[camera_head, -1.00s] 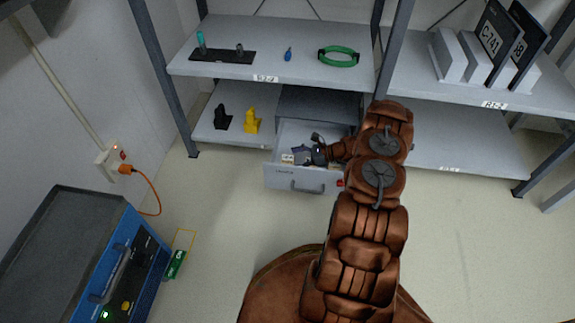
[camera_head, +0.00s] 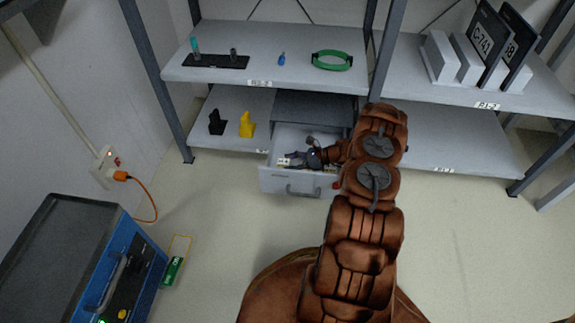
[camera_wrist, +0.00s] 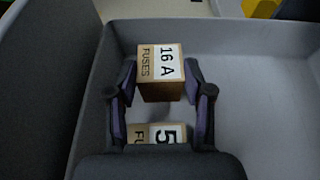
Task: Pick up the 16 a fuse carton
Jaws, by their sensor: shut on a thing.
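The 16 A fuse carton (camera_wrist: 161,75) is a small brown box with a white and tan label reading "16 A FUSES". It sits between the two fingers of my gripper (camera_wrist: 161,95) in the wrist view, and the fingers are shut on its sides. In the head view my gripper (camera_head: 296,158) is inside the open grey drawer (camera_head: 290,183), and the carton is too small to make out there. A second fuse carton (camera_wrist: 158,133), with a "5" showing, lies nearer the palm in the wrist view, partly hidden by my gripper.
A shelf (camera_head: 270,75) holding a green ring (camera_head: 332,60) is above the drawer. A yellow object (camera_head: 247,125) and a black one (camera_head: 217,122) stand left of the drawer.

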